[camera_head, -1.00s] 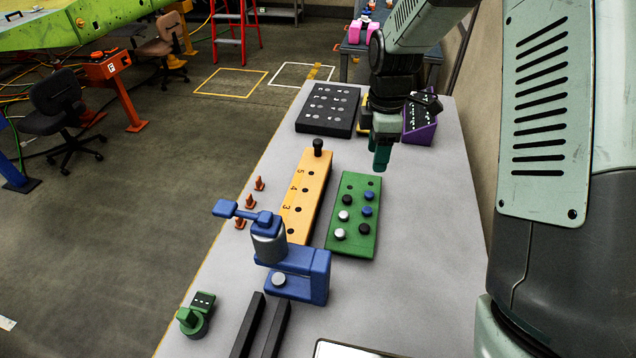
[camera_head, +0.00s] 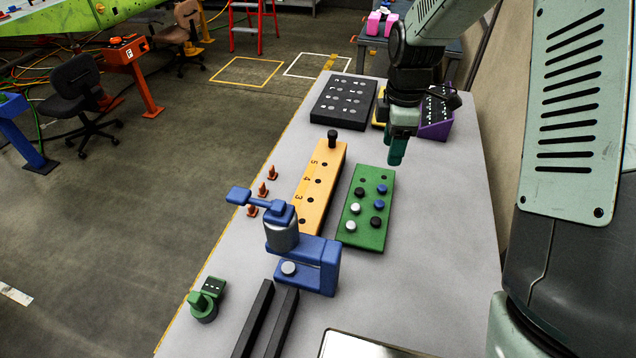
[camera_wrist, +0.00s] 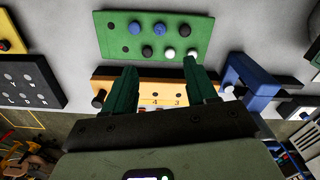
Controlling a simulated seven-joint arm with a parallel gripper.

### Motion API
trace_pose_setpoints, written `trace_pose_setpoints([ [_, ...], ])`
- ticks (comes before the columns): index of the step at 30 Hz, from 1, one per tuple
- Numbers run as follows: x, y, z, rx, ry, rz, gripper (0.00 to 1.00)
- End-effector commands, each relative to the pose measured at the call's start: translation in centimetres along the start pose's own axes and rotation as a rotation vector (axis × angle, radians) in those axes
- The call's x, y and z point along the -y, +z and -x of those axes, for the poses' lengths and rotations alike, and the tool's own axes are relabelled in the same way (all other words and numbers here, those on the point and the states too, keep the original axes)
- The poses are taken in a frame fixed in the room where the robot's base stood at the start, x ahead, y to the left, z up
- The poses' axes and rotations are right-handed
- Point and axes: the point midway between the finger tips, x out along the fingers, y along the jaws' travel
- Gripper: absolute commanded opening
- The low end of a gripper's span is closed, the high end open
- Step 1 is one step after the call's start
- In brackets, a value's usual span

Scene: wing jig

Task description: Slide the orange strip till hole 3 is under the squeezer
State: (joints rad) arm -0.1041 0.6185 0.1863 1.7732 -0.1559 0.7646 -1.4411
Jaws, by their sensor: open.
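The orange strip (camera_head: 318,184) lies on the grey table, with a black knob (camera_head: 332,138) standing at its far end. Its holes marked 5, 4 and 3 show in a line, with 3 nearest the squeezer. The blue squeezer (camera_head: 318,266) stands at the strip's near end, and hole 3 is short of it on the far side. My gripper (camera_head: 397,152) is above the table, right of the strip and beyond the green board. In the wrist view my gripper (camera_wrist: 158,80) is open and empty, its fingers apart in front of the strip (camera_wrist: 150,88).
A green board (camera_head: 366,206) with several blue, black and white pegs lies right of the strip. Small orange cones (camera_head: 263,189) stand to its left. Two black rails (camera_head: 268,320) and a green knob device (camera_head: 206,300) are nearer.

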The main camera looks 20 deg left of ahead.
Motion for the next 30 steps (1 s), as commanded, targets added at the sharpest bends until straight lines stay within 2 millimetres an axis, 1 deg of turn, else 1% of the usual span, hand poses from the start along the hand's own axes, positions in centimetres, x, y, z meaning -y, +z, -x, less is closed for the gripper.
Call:
trace_pose_setpoints([
  [7, -0.1, -0.1, 0.0, -0.001, 0.002, -0.004, 0.57],
  [9, -0.7, -0.5, -0.1, -0.009, 0.015, -0.04, 0.57],
  [11, -1.9, -1.2, -0.2, -0.027, 0.039, -0.112, 0.57],
  [14, -4.9, -3.1, -0.4, -0.081, 0.097, -0.311, 0.57],
  [15, -6.3, -4.1, -0.5, -0.112, 0.121, -0.404, 0.57],
  [18, -9.5, -6.3, -0.5, -0.197, 0.168, -0.634, 0.57],
  [21, -11.9, -8.1, -0.4, -0.275, 0.192, -0.824, 0.57],
  [25, -13.7, -9.4, -0.2, -0.342, 0.201, -0.973, 0.57],
  [28, -14.2, -9.8, -0.6, -0.359, 0.201, -1.012, 0.57],
  [30, -14.5, -10.0, -1.2, -0.36, 0.201, -1.015, 0.57],
])
